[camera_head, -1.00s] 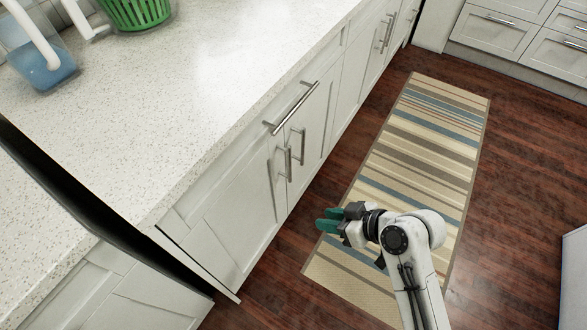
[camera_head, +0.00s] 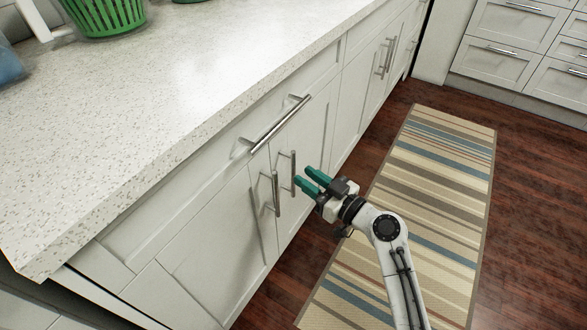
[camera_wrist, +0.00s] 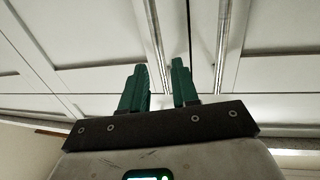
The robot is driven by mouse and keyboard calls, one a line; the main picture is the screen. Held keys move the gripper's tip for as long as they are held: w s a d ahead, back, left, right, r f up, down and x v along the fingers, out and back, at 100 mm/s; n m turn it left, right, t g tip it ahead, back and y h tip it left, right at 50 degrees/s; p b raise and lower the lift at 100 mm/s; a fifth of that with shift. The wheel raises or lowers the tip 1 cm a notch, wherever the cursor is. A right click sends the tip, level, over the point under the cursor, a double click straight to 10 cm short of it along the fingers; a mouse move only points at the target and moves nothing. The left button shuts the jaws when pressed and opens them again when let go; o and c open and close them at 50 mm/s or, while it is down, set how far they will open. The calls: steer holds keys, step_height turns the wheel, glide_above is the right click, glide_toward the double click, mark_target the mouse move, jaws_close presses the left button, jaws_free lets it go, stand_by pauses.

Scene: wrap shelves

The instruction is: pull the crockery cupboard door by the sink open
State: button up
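The white crockery cupboard has two closed doors under the counter, a left door (camera_head: 222,245) and a right door (camera_head: 312,150). Each has an upright metal bar handle near their shared edge: the left handle (camera_head: 276,194) and the right handle (camera_head: 293,173). My gripper (camera_head: 306,178) has two green fingers, apart and empty, close to the right handle in the head view. In the wrist view, my gripper (camera_wrist: 159,66) faces the door fronts. One bar handle (camera_wrist: 156,40) appears in line with the finger gap, and another (camera_wrist: 222,45) lies to its right. Contact cannot be told.
A drawer with a long horizontal handle (camera_head: 275,124) is above the doors. The speckled countertop (camera_head: 160,110) overhangs them, with a green basket (camera_head: 108,15) on it. A striped rug (camera_head: 430,190) lies on the wooden floor. Drawers (camera_head: 510,50) stand at the far right.

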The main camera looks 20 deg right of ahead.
mark_target(293, 190)
steer(key=shift+x, duration=2.6)
steer(key=shift+c, duration=0.4)
jaws_close()
